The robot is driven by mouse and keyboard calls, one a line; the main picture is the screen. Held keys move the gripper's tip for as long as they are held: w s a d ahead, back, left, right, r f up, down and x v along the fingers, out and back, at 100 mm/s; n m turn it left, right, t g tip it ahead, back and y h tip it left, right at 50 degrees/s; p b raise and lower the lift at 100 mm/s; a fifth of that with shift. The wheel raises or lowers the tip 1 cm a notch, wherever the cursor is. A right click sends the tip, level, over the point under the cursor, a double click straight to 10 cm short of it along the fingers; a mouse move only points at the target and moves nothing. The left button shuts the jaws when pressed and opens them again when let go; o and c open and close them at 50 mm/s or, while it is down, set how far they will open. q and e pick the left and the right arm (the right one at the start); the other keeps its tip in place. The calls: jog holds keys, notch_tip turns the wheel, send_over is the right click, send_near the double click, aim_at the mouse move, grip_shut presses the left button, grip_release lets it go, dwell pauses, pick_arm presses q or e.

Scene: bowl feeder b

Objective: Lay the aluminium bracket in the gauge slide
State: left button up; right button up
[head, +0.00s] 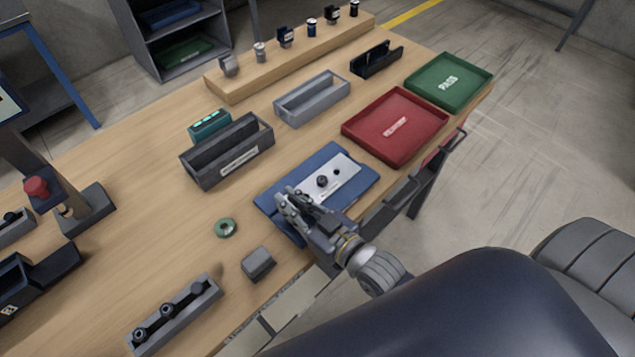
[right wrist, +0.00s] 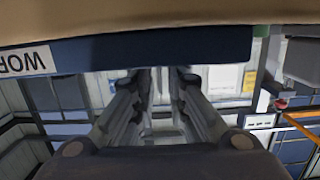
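A small light-grey angled piece (head: 229,65), which looks like the aluminium bracket, stands at the left end of the raised wooden ledge at the back. A dark grey open channel with a white label (head: 227,150) stands beside a small teal readout (head: 210,125); it looks like the gauge slide, but I cannot read its label. My right gripper (head: 288,197) is over the near left part of a blue mat with a silver plate, far from the bracket. In the right wrist view its fingers (right wrist: 163,88) are apart with nothing visible between them. My left gripper is not in view.
The silver plate (head: 341,182) lies on the blue mat (head: 359,167). A red tray (head: 405,152) and green tray (head: 468,75) are at the right edge. A grey trough (head: 322,97) is behind. A green ring (head: 226,228) and grey block (head: 258,263) lie left of my gripper.

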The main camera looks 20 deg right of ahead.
jog(key=shift+w+a+f, duration=0.1)
jog(key=shift+w+a, duration=0.1)
jog(key=shift+w, duration=0.25)
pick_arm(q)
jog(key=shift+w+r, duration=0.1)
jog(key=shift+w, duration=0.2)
pick_arm(e)
jog(key=shift+s, duration=0.1)
grip_shut()
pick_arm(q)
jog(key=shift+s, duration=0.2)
